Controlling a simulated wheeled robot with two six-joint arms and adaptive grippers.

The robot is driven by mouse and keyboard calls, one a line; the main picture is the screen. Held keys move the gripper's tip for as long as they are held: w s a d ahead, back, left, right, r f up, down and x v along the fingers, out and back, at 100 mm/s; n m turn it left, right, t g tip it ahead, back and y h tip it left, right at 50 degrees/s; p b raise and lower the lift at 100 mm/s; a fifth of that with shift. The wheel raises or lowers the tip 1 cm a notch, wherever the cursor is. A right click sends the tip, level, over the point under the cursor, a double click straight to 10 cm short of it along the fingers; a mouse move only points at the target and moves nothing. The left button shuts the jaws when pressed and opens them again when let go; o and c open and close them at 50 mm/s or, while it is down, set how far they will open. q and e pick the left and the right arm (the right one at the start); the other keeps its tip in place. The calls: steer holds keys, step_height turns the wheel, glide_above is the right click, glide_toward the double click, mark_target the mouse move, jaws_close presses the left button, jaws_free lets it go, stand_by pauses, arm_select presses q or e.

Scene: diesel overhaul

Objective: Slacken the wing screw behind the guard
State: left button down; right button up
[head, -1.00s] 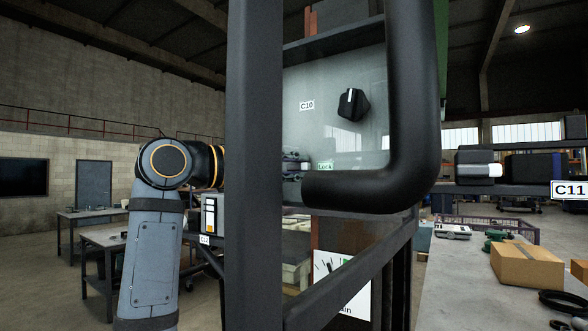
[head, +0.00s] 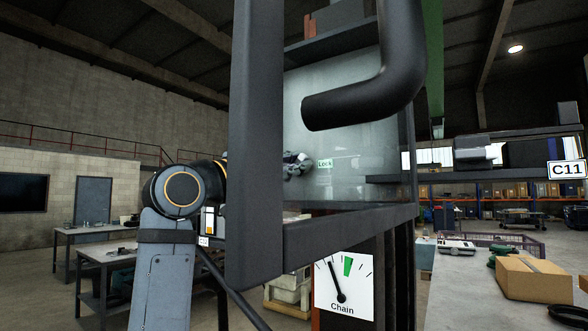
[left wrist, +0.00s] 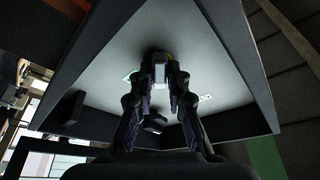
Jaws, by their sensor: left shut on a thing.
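My left gripper (head: 297,163) reaches in from the left behind a dark upright post (head: 257,140), up to a pale panel beside a green "Lock" label (head: 325,163). In the left wrist view the two fingers (left wrist: 159,76) are closed around a small whitish piece, which I take to be the wing screw (left wrist: 159,73), against the pale panel (left wrist: 115,55). In the head view the screw is hidden by the fingers. A thick bent black bar (head: 390,80), seemingly part of the guard, crosses in front of the panel above the gripper. My right gripper is not in view.
A dark crossbar (head: 350,237) runs below the panel, over a "Chain" gauge (head: 343,285). At the right, a bench (head: 470,285) holds a cardboard box (head: 535,278). A shelf with a C11 sign (head: 565,174) stands behind it.

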arm_select(q)
steer(key=shift+r, duration=0.15)
steer(key=n, duration=0.1)
steer(key=n+t+b, duration=0.1)
steer(key=shift+s+f+n, duration=0.1)
steer(key=shift+f+n, duration=0.1)
steer(key=shift+n, duration=0.2)
steer(key=shift+r+n+t+y+b, duration=0.1)
steer(key=shift+n+t+y+b, duration=0.4)
steer(key=shift+n, duration=0.4)
steer(key=shift+a+r+n+t, duration=0.15)
steer(key=shift+n+t, duration=0.35)
steer(key=shift+n, duration=0.4)
